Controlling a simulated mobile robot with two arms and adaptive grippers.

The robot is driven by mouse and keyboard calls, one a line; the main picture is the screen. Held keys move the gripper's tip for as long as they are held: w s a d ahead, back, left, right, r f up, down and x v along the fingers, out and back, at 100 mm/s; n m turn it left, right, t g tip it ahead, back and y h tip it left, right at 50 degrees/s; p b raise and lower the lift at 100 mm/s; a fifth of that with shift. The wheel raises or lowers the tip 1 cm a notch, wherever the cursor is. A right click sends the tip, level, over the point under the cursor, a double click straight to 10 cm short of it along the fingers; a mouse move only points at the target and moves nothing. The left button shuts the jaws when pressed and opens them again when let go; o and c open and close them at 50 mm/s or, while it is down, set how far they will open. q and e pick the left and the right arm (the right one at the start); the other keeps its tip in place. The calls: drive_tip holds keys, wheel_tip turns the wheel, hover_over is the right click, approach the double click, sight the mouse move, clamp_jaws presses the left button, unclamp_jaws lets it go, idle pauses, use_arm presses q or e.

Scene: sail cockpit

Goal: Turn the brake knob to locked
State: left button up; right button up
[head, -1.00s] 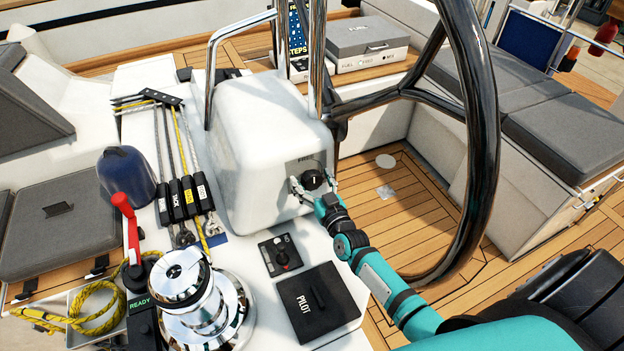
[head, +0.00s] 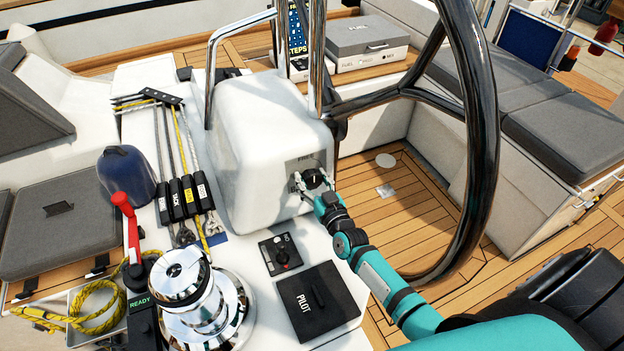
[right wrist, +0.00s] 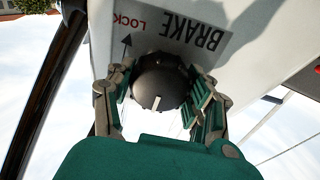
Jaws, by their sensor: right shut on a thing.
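The black round brake knob (head: 313,178) sits on a grey plate on the side of the white pedestal (head: 262,150). In the right wrist view the knob (right wrist: 160,82) shows a short white mark at its lower edge. The words BRAKE and LOCK and a black arrow are printed on the grey plate (right wrist: 178,35); the arrow is beside LOCK. My right gripper (head: 313,181) is shut on the knob, with one finger on each side, as the right wrist view also shows (right wrist: 162,98). My left gripper is in neither view.
A large black steering wheel (head: 482,130) stands just right of my right arm. A chrome winch (head: 190,290), a PILOT box (head: 318,300) and a small panel switch (head: 281,257) are on the white console left of the arm. The wooden floor beyond is clear.

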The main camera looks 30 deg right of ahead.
drive_tip(key=m, duration=0.6)
drive_tip(key=shift+h, duration=0.4)
drive_tip(key=m, duration=0.7)
drive_tip(key=shift+g+h, duration=0.3)
drive_tip(key=shift+g, duration=0.1)
drive_tip(key=m, duration=1.1)
drive_tip(key=shift+g+p, duration=0.3)
drive_tip(key=shift+g, duration=0.1)
drive_tip(key=shift+m, duration=0.3)
